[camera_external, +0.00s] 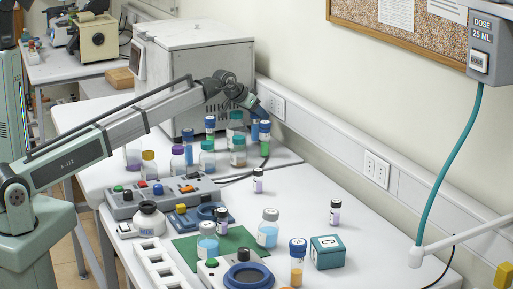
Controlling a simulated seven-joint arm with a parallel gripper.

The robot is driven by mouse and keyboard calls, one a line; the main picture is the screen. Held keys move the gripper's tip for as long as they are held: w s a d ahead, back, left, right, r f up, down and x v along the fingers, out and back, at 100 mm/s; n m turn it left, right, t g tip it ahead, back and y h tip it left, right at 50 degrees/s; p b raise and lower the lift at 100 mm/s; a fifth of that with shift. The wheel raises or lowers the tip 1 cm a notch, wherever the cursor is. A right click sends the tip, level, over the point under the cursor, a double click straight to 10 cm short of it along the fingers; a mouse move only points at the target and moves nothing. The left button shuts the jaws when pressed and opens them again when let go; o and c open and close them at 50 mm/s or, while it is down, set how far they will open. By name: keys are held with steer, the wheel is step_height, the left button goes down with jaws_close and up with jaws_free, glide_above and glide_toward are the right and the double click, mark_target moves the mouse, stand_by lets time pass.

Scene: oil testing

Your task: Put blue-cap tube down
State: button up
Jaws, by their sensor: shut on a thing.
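My gripper (257,110) is at the back of the white table, in front of the grey box-shaped machine, and points down. It is shut on a slim tube with blue on it (255,130), which looks upright; the jaws hide its top, and I cannot tell whether its base touches the table. Another blue-cap tube with amber liquid (297,265) stands at the front.
A green-cap tube (265,140) and several jars, including a teal-lidded one (238,152), crowd around the gripper. A button panel (160,198), white rack (160,265), green mat (235,240) and teal box (327,252) lie nearer. The table's right middle is fairly clear.

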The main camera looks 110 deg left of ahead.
steer(key=shift+f, duration=0.25)
steer(key=shift+f, duration=0.1)
steer(key=o, duration=1.2)
steer(key=v, duration=1.2)
